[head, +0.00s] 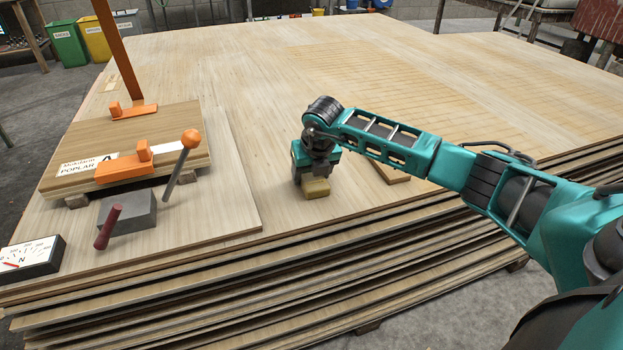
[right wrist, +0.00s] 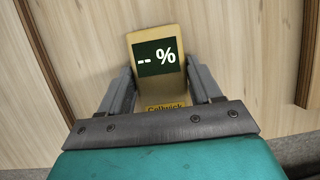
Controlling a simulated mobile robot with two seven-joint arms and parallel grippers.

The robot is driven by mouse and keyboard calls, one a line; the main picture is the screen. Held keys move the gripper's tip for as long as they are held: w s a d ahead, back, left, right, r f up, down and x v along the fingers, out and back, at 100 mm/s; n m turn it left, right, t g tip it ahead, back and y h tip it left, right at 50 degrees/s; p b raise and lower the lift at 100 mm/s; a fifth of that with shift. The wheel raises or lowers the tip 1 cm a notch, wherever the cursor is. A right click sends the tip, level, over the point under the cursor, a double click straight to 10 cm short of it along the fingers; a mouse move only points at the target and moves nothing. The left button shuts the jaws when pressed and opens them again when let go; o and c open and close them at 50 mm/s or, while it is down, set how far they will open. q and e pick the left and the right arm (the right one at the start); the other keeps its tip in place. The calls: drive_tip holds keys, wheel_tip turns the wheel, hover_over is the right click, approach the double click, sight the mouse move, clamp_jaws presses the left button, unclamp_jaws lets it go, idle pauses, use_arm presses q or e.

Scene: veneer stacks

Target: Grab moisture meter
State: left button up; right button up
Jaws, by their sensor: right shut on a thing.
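The moisture meter is a small yellow block. In the right wrist view the moisture meter (right wrist: 158,90) shows a dark screen reading "-- %" and a partly hidden name below it. My right gripper (right wrist: 160,92) has a finger on each side of it and is shut on it. In the head view the meter (head: 316,189) shows under my right gripper (head: 315,180), low at the veneer stack's top. I cannot tell whether it touches the sheet. My left gripper is not in view.
The veneer stack (head: 230,60) fills the middle. At left are a board with an orange clamp (head: 125,167), a grey block with a handle (head: 128,212) and a dial gauge (head: 32,258). A small wooden piece (head: 388,173) lies right of my gripper. Bins (head: 68,43) stand at the back left.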

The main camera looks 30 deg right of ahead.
drive_tip(key=c, duration=0.4)
drive_tip(key=shift+c, duration=0.2)
